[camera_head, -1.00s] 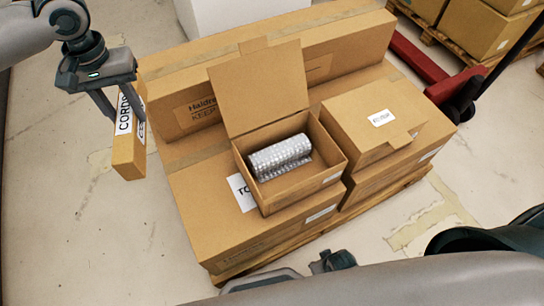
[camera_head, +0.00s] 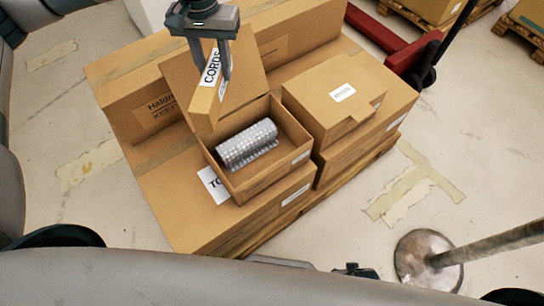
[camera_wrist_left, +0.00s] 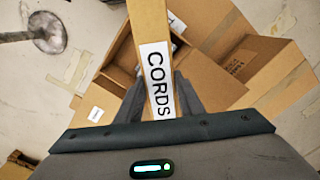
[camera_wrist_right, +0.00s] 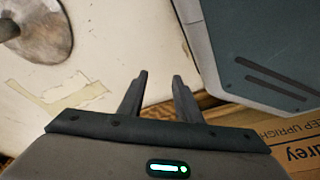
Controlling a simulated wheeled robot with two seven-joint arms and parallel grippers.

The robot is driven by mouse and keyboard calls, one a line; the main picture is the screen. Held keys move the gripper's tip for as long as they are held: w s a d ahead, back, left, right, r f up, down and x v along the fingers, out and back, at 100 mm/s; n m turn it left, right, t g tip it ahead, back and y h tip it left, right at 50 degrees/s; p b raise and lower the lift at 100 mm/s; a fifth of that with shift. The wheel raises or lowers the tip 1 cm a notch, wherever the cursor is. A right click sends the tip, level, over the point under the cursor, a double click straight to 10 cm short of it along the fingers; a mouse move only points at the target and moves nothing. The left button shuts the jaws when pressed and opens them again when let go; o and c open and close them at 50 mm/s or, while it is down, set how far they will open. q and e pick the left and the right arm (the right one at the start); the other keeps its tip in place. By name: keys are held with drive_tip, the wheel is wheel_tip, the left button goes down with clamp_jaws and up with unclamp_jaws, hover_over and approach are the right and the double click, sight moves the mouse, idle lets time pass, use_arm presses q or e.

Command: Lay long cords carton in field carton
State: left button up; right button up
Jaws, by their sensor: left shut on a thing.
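The long cords carton (camera_head: 207,98) is a narrow brown box with a white CORDS label. My left gripper (camera_head: 212,62) is shut on it and holds it tilted, end down, above the left back part of an open carton (camera_head: 265,182). The held carton also fills the middle of the left wrist view (camera_wrist_left: 149,25). The open carton's flap stands up behind it, and a bubble-wrapped roll (camera_head: 248,143) lies inside. Its small label is too small to read, so I cannot tell whether it is the field carton. My right gripper (camera_wrist_right: 160,82) is open and empty.
A closed carton (camera_head: 320,95) with a small white label stands right of the open one. Larger cartons (camera_head: 160,200) lie beneath on a pallet, and a long carton (camera_head: 115,85) lies behind. A red pallet jack (camera_head: 395,45) and a metal post base (camera_head: 425,265) stand at right.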

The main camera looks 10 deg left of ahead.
use_arm(q)
drive_tip(key=shift+w+d, duration=0.2)
drive_tip(key=shift+d, duration=0.2)
use_arm(e)
drive_tip(key=shift+s+d, duration=0.15)
use_arm(q)
drive_tip(key=shift+f, duration=0.1)
use_arm(e)
drive_tip(key=shift+o, duration=0.4)
